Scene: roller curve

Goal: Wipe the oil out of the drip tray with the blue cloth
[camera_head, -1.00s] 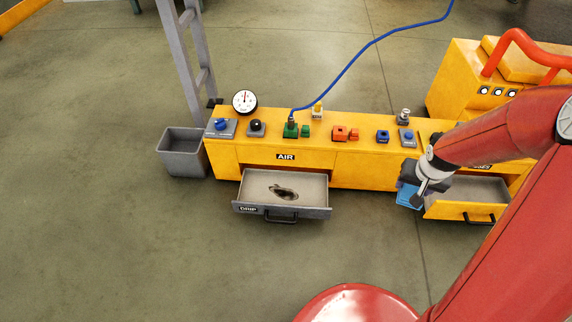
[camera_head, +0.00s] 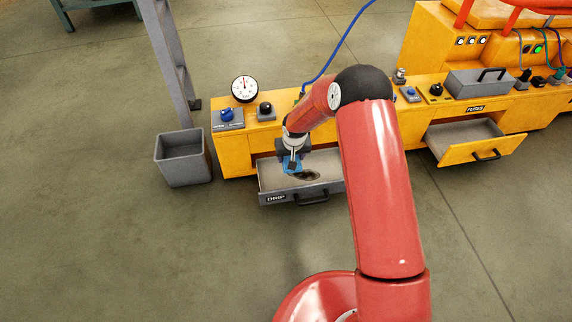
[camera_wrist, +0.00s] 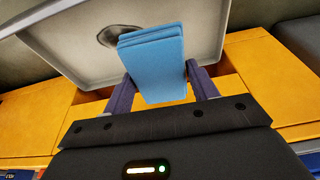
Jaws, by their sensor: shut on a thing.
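The blue cloth (camera_wrist: 152,60) is a folded light-blue pad. My gripper (camera_wrist: 158,82) is shut on it, one finger at each side, and it also shows in the head view (camera_head: 291,163). The drip tray (camera_head: 272,189) is an open grey drawer labelled DRIP at the front of the yellow bench. The dark oil patch (camera_head: 307,176) lies on its floor, just right of the cloth in the head view. In the wrist view the oil (camera_wrist: 118,36) shows partly behind the cloth's upper edge. The cloth is over the tray; I cannot tell whether it touches the floor.
A grey bin (camera_head: 184,160) stands left of the bench. A second drawer (camera_head: 478,152), yellow-fronted, is open at the right. A gauge (camera_head: 245,89) and several knobs sit on the bench top. My arm hides the bench's middle. The floor in front is clear.

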